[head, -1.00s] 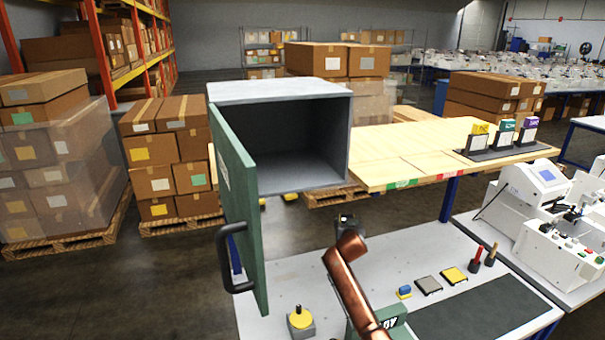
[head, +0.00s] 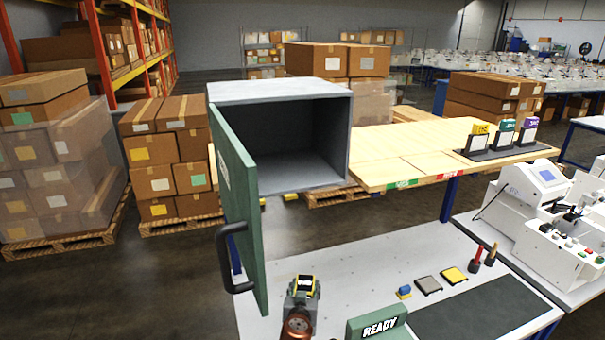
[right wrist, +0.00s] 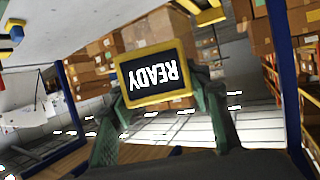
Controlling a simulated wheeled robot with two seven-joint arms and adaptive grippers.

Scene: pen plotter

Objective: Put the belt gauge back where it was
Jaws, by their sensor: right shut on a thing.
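My right gripper (head: 302,292) is over the front left of the grey bench in the head view. It is shut on a small yellow-framed device with a dark face, which I take for the belt gauge (head: 305,281). In the right wrist view, the gauge (right wrist: 157,77) sits between the two green fingers (right wrist: 160,115), its black screen reading READY upside down. My left gripper is not in view.
A grey cabinet (head: 280,92) stands with its green door (head: 238,205) swung open, close left of my right gripper. A green READY sign (head: 378,325) stands to the right. Small blocks (head: 428,285) and a dark mat (head: 475,310) lie farther right. The bench's middle is bare.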

